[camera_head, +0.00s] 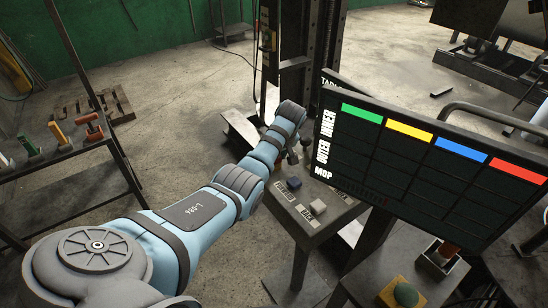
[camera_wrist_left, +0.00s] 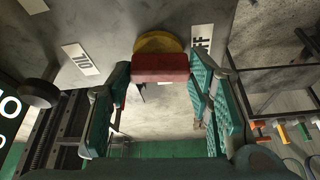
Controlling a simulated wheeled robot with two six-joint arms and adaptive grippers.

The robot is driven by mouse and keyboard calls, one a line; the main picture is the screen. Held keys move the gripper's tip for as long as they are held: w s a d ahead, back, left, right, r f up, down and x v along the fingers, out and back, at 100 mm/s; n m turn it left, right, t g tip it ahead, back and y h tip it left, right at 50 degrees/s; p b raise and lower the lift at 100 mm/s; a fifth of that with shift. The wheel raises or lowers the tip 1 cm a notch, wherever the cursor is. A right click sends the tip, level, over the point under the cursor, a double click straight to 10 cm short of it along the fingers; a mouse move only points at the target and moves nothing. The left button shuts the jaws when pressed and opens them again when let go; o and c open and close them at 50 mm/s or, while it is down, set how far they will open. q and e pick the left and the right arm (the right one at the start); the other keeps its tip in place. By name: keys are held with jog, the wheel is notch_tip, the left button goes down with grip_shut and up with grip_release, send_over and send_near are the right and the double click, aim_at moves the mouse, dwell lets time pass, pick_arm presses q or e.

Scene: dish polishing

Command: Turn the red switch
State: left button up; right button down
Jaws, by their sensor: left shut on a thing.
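The red switch (camera_wrist_left: 160,68) shows in the left wrist view as a red block on a round yellow base (camera_wrist_left: 160,43). My left gripper (camera_wrist_left: 160,62) has its two teal fingers on either side of the red block and is shut on it. In the head view my left arm reaches to the far end of the control panel (camera_head: 312,228), and its wrist hides the switch there. A label partly covered by the right-hand finger (camera_wrist_left: 202,40) reads "FF". My right gripper is in neither view.
A black display board (camera_head: 430,160) with coloured header strips stands right of the panel. Small buttons and labels (camera_head: 318,206) sit on the panel's near part. A rack with coloured-handled tools (camera_head: 60,135) is at left. A black round knob (camera_wrist_left: 38,92) shows in the wrist view.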

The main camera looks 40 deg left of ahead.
pick_arm(q)
jog(key=shift+w+n, duration=0.1)
jog(key=shift+n, duration=0.7)
jog(key=shift+g, duration=0.3)
jog(key=shift+r, duration=0.1)
jog(key=o, duration=1.1)
jog(key=shift+a, duration=0.1)
jog(key=shift+o, duration=0.2)
jog(key=v, duration=1.1)
jog(key=shift+d+r, duration=0.25)
jog(key=shift+d, duration=0.15)
jog(key=shift+a, duration=0.1)
